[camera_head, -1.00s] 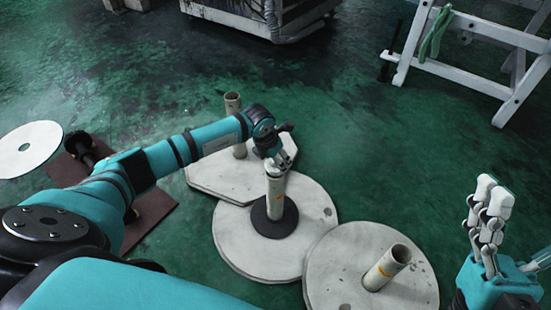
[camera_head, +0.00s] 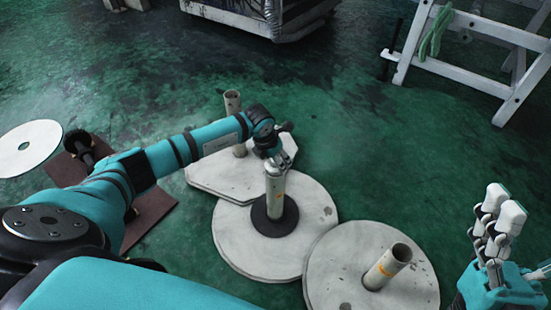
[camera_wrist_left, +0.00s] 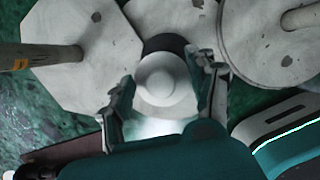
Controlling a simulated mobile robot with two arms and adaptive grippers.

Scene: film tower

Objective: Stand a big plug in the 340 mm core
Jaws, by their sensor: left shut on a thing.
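My left gripper (camera_head: 276,163) is at the mouth of the middle upright core (camera_head: 275,198), which rises through a black disc on a round pale plate. In the left wrist view, a round white plug (camera_wrist_left: 160,77) sits between the two fingers of the left gripper (camera_wrist_left: 163,98), which is shut on it. The plug hides the core's mouth below it, so I cannot tell how far in it sits. My right gripper (camera_head: 497,228) is raised at the right edge, away from the cores, with nothing visible in it.
Another core (camera_head: 232,105) stands on an angular plate behind. A white disc (camera_head: 28,148) and a brown mat (camera_head: 150,215) lie left. A white trestle (camera_head: 480,35) stands back right.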

